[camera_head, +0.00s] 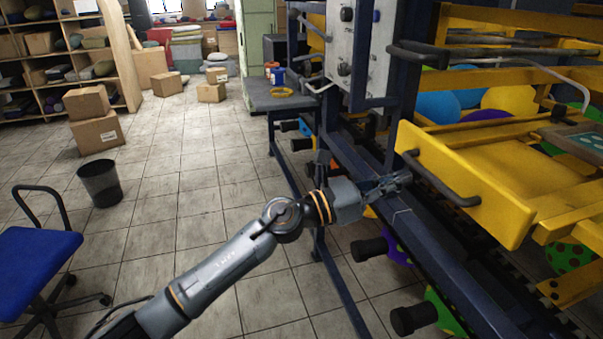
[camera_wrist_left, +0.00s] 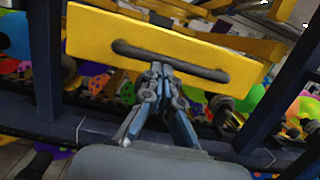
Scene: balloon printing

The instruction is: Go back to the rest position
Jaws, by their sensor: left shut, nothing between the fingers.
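My left gripper (camera_head: 388,184) is shut and empty. In the head view it reaches over the blue rail of the machine, just left of the yellow tray (camera_head: 464,188) with its dark handle (camera_head: 440,180). In the left wrist view my left gripper (camera_wrist_left: 160,75) points at the yellow tray (camera_wrist_left: 110,32), and its fingertips overlap the dark handle (camera_wrist_left: 170,60) in the picture. I cannot tell whether they touch it. My right gripper is not in view.
The blue machine frame (camera_head: 440,247) with several dark knobs stands close on the right, with colourful balloons (camera_head: 510,100) inside. A blue chair (camera_head: 38,258), a dark bin (camera_head: 100,183) and cardboard boxes (camera_head: 97,132) stand at left. The tiled floor between is clear.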

